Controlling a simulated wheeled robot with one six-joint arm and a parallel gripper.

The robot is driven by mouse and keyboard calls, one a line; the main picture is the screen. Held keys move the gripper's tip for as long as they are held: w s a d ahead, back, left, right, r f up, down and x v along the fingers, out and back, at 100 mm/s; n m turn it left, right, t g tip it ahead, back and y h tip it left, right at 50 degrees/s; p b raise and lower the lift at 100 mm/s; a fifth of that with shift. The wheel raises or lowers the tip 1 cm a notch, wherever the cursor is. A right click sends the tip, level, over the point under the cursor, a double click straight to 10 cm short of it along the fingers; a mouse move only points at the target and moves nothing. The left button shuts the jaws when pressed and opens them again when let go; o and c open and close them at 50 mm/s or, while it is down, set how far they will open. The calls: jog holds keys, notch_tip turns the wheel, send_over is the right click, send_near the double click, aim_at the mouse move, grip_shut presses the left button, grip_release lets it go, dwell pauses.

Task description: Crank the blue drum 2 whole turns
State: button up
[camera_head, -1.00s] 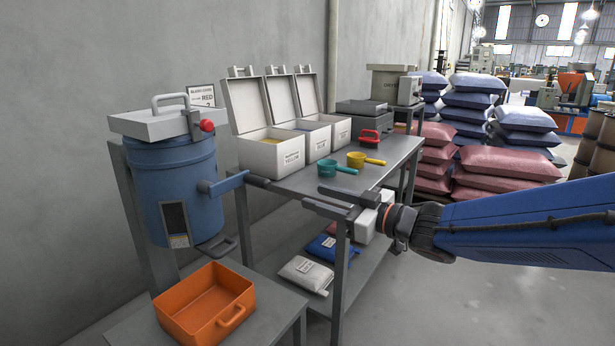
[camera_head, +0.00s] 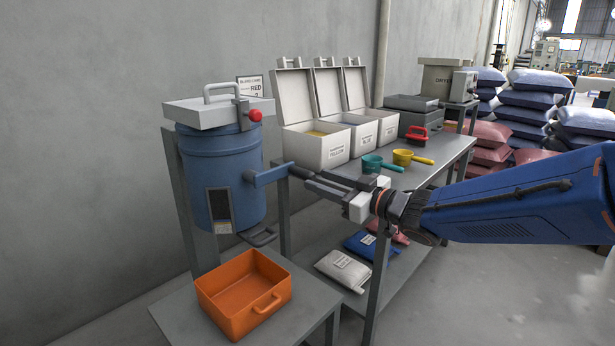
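The blue drum (camera_head: 232,160) stands upright on a grey stand at the left, under a pale lid with a handle and a red knob. Its blue crank arm (camera_head: 270,175) sticks out to the right and ends in a short dark grip (camera_head: 298,171). My gripper (camera_head: 313,179) comes from the right, level with the grip. Its two dark fingers look apart, with the outer end of the grip at or between their tips. I cannot tell whether they touch it. The orange bin (camera_head: 243,290) sits below the drum and looks empty.
A grey table (camera_head: 430,172) behind my gripper bears open white bins (camera_head: 322,148), a teal scoop (camera_head: 372,163), a yellow scoop (camera_head: 403,157) and a red-handled item (camera_head: 418,134). Bags (camera_head: 343,270) lie on its lower shelf. Stacked sacks (camera_head: 530,110) stand at the back right.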

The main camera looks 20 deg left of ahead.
aim_at(314, 178)
jog(key=shift+x, duration=2.75)
grip_shut()
